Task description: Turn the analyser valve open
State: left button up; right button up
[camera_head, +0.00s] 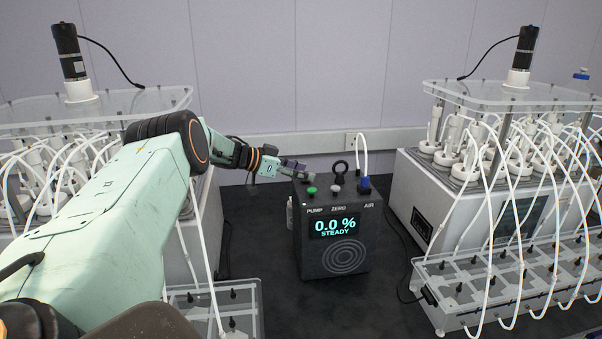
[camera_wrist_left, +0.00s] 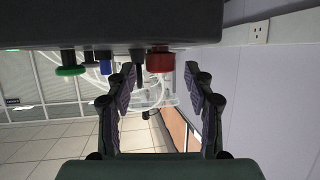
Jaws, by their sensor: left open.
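The analyser (camera_head: 337,262) is a dark box on the bench. Its display reads 0.0 % STEADY, with the labels PUMP, ZERO and AIR above. On its top are a green button (camera_head: 312,190), a pale button (camera_head: 335,189), a black ring and a blue fitting (camera_head: 365,186) with a white tube. A red knob (camera_wrist_left: 160,60), apparently the valve, shows in the left wrist view on the inverted box. My left gripper (camera_head: 303,171) is open at the analyser's back left top edge. In the wrist view its fingers (camera_wrist_left: 160,78) stand either side of the red knob, with gaps visible. My right gripper is out of view.
Reactor units with many white tubes stand at left (camera_head: 95,112) and right (camera_head: 428,190). A clear tube rack (camera_head: 440,310) is at front right, another at front left. Dark bench is free before the analyser. A wall rail with a socket runs behind.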

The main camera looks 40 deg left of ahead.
pick_arm(q)
notch_tip(320, 180, up, 10)
jog(key=shift+f, duration=0.25)
dwell(0.3)
jog(key=shift+d+f, duration=0.1)
dwell(0.4)
